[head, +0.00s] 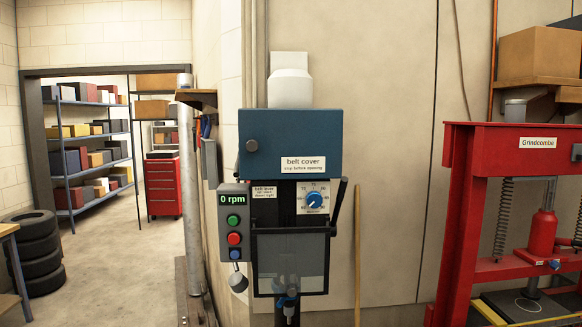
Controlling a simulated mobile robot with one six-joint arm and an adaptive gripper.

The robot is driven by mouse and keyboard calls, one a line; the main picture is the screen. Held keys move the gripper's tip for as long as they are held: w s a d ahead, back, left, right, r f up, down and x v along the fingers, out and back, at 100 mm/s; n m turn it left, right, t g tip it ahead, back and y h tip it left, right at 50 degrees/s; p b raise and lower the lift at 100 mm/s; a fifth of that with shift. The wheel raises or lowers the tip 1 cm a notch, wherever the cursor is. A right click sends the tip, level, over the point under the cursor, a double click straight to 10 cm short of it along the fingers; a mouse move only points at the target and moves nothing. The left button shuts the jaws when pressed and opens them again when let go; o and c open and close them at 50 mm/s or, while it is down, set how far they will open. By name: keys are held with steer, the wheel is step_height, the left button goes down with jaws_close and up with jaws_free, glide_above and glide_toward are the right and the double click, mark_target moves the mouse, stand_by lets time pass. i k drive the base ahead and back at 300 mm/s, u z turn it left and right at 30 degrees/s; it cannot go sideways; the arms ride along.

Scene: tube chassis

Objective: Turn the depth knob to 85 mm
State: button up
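The depth knob (314,200) is a small blue round knob on a white dial plate (304,208) with printed numbers. It sits on the front of the drill press, below the blue belt cover (262,140). The dial numbers and the knob's exact setting are too small to read surely. My gripper is not in view.
Left of the knob, a grey control box (233,242) shows 0 rpm above green, red and blue buttons. A clear guard (290,262) hangs below the knob, with a dark lever (340,202) at right. A red press (462,200) stands further right.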

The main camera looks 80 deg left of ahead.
mark_target(314, 200)
steer(key=z, duration=0.05)
steer(key=k, duration=1.25)
steer(key=u, duration=2.2)
steer(key=i, duration=0.7)
steer(key=z, duration=0.1)
